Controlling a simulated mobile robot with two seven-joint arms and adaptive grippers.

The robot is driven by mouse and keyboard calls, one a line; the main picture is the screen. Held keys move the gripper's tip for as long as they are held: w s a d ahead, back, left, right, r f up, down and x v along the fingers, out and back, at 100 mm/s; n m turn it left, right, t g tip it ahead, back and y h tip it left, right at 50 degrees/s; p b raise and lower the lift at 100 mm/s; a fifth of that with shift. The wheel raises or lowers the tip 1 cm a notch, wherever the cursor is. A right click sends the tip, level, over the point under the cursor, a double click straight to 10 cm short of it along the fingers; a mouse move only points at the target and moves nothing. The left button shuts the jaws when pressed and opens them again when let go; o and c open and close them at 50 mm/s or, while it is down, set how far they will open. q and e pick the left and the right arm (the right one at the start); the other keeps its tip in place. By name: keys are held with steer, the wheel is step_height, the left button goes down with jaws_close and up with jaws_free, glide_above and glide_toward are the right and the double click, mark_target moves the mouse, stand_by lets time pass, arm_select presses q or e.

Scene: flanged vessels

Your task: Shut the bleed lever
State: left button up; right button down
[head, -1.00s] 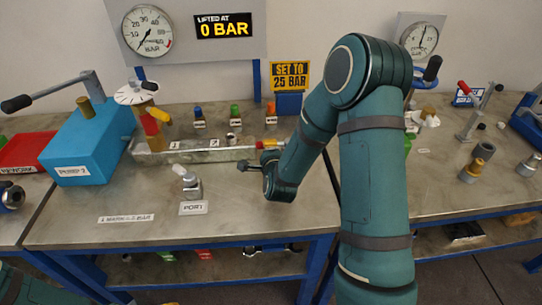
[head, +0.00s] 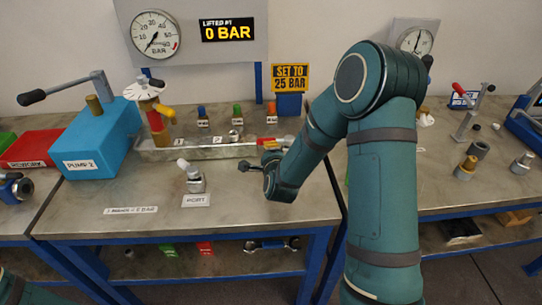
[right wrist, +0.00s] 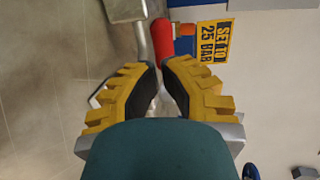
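A red-handled lever (right wrist: 163,38) with a grey bar shows in the right wrist view, just at my right fingertips; I take it for the bleed lever. My right gripper (right wrist: 160,66) has yellow fingers with dark pads. They converge with a narrow gap, and I cannot tell whether they grip the red handle. In the head view my right gripper (head: 270,146) is at the right end of the metal trough (head: 212,153), and my arm hides much of that spot. My left gripper is out of view.
A blue pump box (head: 100,140) with a black-handled lever stands left. A dial-topped valve column (head: 155,120) rises by the trough. A small port fitting (head: 195,181) stands in front. The gauge (head: 155,34) is near zero; the display (head: 228,30) reads 0 BAR.

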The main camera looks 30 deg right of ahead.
arm_select(q)
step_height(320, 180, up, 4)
steer(key=p, duration=0.3)
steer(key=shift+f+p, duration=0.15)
steer(key=shift+p, duration=0.25)
arm_select(e)
steer(key=v, duration=1)
steer(key=shift+a, duration=0.3)
